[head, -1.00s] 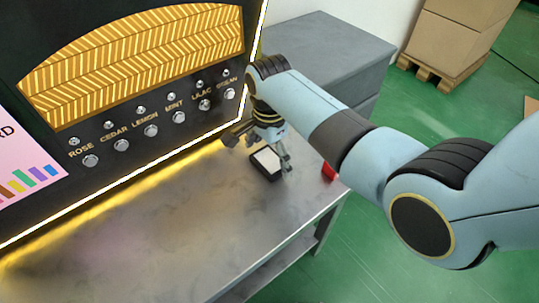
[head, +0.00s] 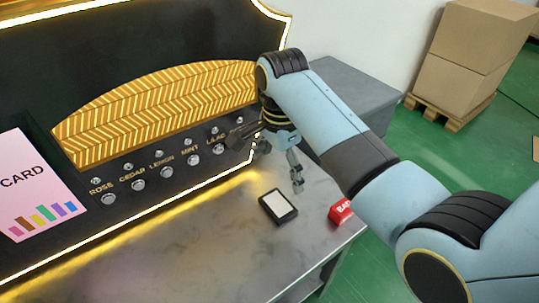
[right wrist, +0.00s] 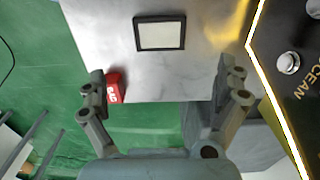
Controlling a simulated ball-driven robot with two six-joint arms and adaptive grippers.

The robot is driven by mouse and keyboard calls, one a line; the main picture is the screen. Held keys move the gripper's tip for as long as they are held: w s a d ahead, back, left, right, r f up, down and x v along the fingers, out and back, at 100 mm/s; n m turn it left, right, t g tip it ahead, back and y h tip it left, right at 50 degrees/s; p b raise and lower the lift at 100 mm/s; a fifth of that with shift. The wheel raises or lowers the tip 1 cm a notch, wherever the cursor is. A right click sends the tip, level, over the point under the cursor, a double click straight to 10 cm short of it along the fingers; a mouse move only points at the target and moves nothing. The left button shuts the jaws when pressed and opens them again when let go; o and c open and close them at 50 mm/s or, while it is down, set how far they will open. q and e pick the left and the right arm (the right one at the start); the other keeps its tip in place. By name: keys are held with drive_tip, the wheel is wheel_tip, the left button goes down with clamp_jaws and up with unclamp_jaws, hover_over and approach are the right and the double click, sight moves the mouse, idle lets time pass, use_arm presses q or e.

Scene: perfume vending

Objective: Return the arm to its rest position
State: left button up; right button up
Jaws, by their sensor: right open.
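My right arm reaches in from the right of the head view. Its gripper (head: 280,166) is open and empty above the far right part of the metal table (head: 215,235), close to the vending panel. In the right wrist view its two fingers (right wrist: 165,95) are spread wide with nothing between them. A black-framed pad with a white face (head: 278,207) lies flat on the table, apart from the gripper; it also shows in the right wrist view (right wrist: 160,34). My left gripper is not in view.
The black vending panel (head: 60,130) with scent buttons and a lit edge stands along the table's back. A red box (head: 341,212) sits at the table's right edge. A grey cabinet (head: 350,90) and stacked cartons (head: 475,50) stand behind. Green floor is free at right.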

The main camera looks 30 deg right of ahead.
drive_tip(key=s+d+r+n+t, duration=0.1)
drive_tip(key=s+d+r+n, duration=0.15)
drive_tip(key=s+n, duration=0.45)
drive_tip(key=s+d+r+n+t, duration=0.1)
drive_tip(key=s+r+n, duration=0.25)
drive_tip(key=s, duration=0.45)
drive_tip(key=s+d+r+n+t, duration=0.1)
drive_tip(key=s+r+n, duration=0.1)
drive_tip(key=s+n, duration=0.55)
wheel_tip(320, 180, down, 15)
drive_tip(key=d+h, duration=0.1)
drive_tip(key=d, duration=0.1)
drive_tip(key=s+f, duration=0.4)
drive_tip(key=f, duration=0.3)
drive_tip(key=s+d+f+g, duration=0.1)
drive_tip(key=s+f, duration=0.3)
drive_tip(key=f, duration=0.4)
drive_tip(key=s+f+m, duration=0.1)
drive_tip(key=s+f, duration=0.3)
drive_tip(key=f, duration=0.4)
drive_tip(key=shift+s+d+g, duration=0.3)
drive_tip(key=shift+s+d, duration=0.1)
drive_tip(key=shift+g, duration=0.3)
drive_tip(key=s+f, duration=0.1)
drive_tip(key=s, duration=0.1)
drive_tip(key=s+f, duration=0.1)
drive_tip(key=s, duration=0.2)
drive_tip(key=s+f, duration=0.2)
drive_tip(key=s, duration=0.1)
drive_tip(key=shift+c, duration=0.3)
